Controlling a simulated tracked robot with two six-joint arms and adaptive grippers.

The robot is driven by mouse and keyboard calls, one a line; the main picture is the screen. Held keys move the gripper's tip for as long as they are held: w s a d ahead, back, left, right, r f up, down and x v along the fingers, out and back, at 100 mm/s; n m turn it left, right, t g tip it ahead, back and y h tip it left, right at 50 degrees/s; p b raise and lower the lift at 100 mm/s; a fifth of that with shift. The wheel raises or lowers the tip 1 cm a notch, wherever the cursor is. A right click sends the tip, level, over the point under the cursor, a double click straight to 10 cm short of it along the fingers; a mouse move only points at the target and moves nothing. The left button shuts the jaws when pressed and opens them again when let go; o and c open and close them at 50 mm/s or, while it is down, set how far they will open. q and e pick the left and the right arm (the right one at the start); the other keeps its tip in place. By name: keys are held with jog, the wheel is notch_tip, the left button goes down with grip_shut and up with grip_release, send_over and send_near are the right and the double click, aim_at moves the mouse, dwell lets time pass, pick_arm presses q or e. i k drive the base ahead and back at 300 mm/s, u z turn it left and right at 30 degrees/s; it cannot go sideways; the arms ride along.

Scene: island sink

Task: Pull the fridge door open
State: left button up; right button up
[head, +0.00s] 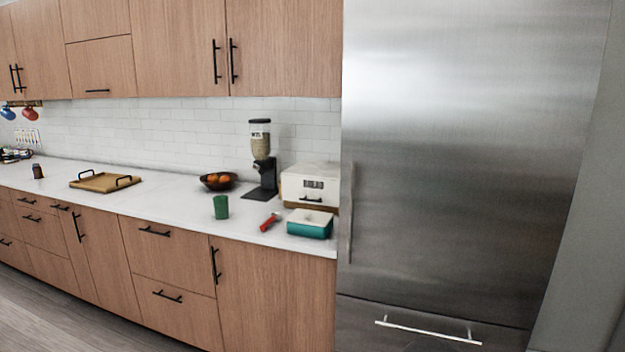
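The fridge door (465,150) is a tall brushed-steel panel filling the right half of the head view. It looks shut, flush with the fridge front. Its vertical steel handle (351,212) runs along the door's left edge, beside the counter's end. Below the door is a steel drawer front (430,325) with a horizontal bar handle (428,331). Neither of my grippers shows in the head view, so nothing is seen touching the handle.
A white counter (150,205) over wooden cabinets runs left from the fridge. Near the handle stand a white bread box (310,184), a teal container (310,224), a red object (270,222) and a green cup (221,207). Bare floor (45,320) shows at lower left.

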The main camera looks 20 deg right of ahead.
aim_at(466, 124)
jog(key=i, duration=1.1)
jog(key=z, duration=0.8)
jog(key=i, duration=0.75)
jog(key=z, duration=0.55)
jog(key=k, duration=0.8)
jog(key=z, duration=0.2)
jog(key=i, duration=0.8)
jog(key=u, duration=0.1)
